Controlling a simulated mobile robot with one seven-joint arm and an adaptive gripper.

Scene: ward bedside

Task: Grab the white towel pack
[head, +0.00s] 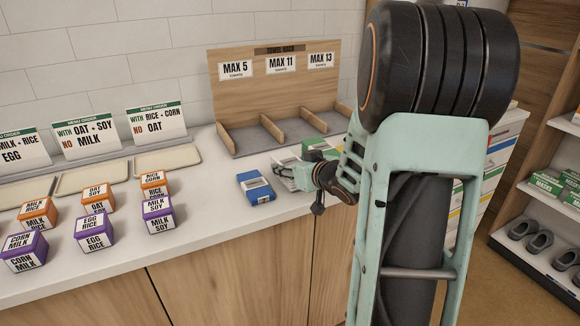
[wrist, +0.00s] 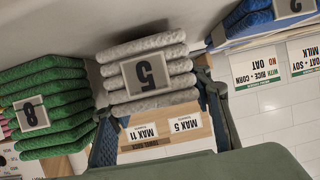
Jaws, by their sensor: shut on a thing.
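The white towel pack (wrist: 150,47) is a stack of folded pale towels with a grey tag marked 5, which looks upside down in the wrist view. It sits between the two fingers of my gripper (wrist: 155,98), which is shut on it. In the head view the white pack (head: 284,176) shows on the counter, just right of the blue pack, partly hidden by my gripper (head: 300,176). I cannot tell whether it is lifted off the counter.
A blue towel pack (head: 256,188) lies close on the left and a green pack (head: 318,148) close behind on the right. A wooden towel rack (head: 262,92) with bays marked MAX 5, MAX 11 and MAX 13 stands behind. Several labelled boxes (head: 94,232) and trays (head: 92,178) are on the left.

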